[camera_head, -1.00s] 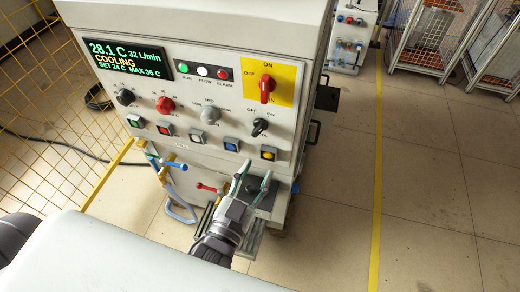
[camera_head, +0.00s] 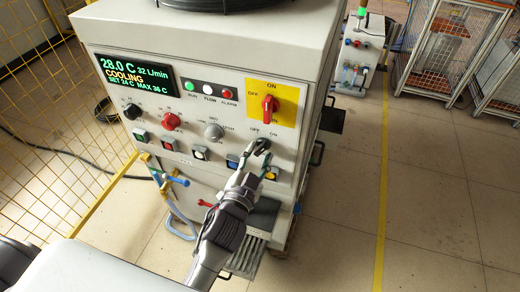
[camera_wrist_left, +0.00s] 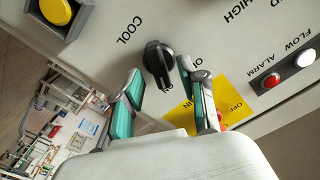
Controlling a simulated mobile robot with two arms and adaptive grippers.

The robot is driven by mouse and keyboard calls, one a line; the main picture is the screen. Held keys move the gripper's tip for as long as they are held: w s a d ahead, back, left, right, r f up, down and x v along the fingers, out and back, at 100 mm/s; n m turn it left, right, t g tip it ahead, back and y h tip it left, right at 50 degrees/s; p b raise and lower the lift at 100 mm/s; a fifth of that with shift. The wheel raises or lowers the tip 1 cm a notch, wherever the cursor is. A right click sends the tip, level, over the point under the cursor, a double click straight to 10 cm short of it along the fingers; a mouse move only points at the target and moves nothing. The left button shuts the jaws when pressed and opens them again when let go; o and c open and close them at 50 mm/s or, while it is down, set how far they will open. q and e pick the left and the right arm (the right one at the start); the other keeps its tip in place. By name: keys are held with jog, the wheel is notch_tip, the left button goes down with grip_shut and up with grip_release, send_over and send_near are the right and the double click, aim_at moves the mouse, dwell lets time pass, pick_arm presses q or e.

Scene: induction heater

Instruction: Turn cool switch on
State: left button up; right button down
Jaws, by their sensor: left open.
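The cool switch is a black rotary knob (camera_head: 262,146) at the lower right of the white machine's front panel, with OFF and ON marks above it. In the left wrist view the knob (camera_wrist_left: 157,62) sits beside the word COOL. My left gripper (camera_head: 255,158) is open in front of the knob. In the wrist view its two teal-padded fingertips (camera_wrist_left: 161,76) lie on either side of the knob. I cannot tell whether they touch it. The gripper partly hides the knob in the head view. My right gripper is out of view.
A red rotary switch (camera_head: 268,105) on a yellow plate sits just above the knob. A yellow push button (camera_head: 271,173) is close below. The display (camera_head: 136,75) reads COOLING, 28.0 C.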

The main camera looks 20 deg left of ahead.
pick_arm(q)
jog(key=shift+w, duration=0.75)
